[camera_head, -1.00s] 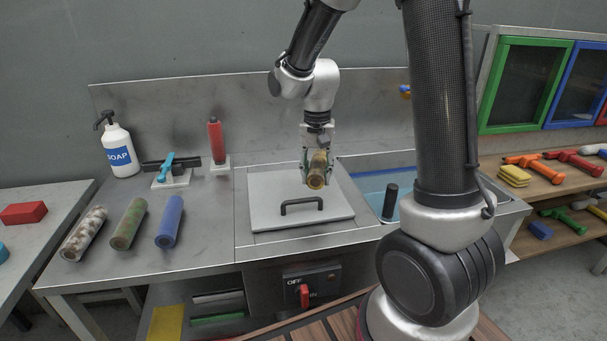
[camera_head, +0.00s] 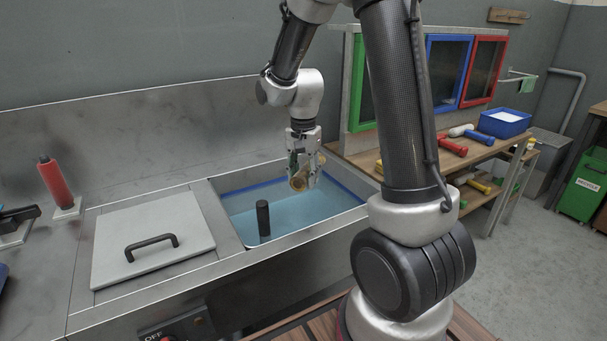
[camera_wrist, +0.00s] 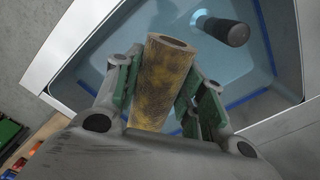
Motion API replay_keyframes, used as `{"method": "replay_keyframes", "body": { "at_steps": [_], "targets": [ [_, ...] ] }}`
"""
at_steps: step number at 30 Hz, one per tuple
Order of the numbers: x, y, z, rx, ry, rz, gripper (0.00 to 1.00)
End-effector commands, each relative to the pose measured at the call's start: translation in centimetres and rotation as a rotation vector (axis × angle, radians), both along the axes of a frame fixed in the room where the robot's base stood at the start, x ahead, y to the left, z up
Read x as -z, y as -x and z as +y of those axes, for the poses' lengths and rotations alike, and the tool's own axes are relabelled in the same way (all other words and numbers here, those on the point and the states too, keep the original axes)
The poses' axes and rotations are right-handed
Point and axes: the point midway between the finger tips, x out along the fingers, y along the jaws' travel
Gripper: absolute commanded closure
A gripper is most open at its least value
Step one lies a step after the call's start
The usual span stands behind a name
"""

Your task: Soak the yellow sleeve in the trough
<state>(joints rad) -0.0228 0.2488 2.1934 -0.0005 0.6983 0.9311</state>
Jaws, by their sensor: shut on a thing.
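The yellow sleeve (camera_wrist: 160,84) is a hollow tube with mottled brown stains on its yellow surface. My gripper (camera_head: 304,176) is shut on it, with green-padded fingers on both sides of the tube in the wrist view (camera_wrist: 155,95). My gripper and the sleeve are above the trough's right part, apart from the water as far as I can tell.
A dark upright cylinder (camera_head: 263,218) stands in the trough's left part. A grey lid with a black handle (camera_head: 151,246) lies on the counter to the left. A red cylinder (camera_head: 56,182) stands farther left. A shelf with coloured tools (camera_head: 452,147) is to the right.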

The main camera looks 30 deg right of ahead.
Motion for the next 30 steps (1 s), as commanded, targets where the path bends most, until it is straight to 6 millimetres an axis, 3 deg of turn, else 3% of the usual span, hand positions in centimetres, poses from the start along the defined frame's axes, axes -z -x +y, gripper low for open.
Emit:
{"method": "replay_keyframes", "body": {
  "at_steps": [30],
  "targets": [
    [13.1,0.1,0.0,0.0,0.0,0.003,0.84]
  ]
}}
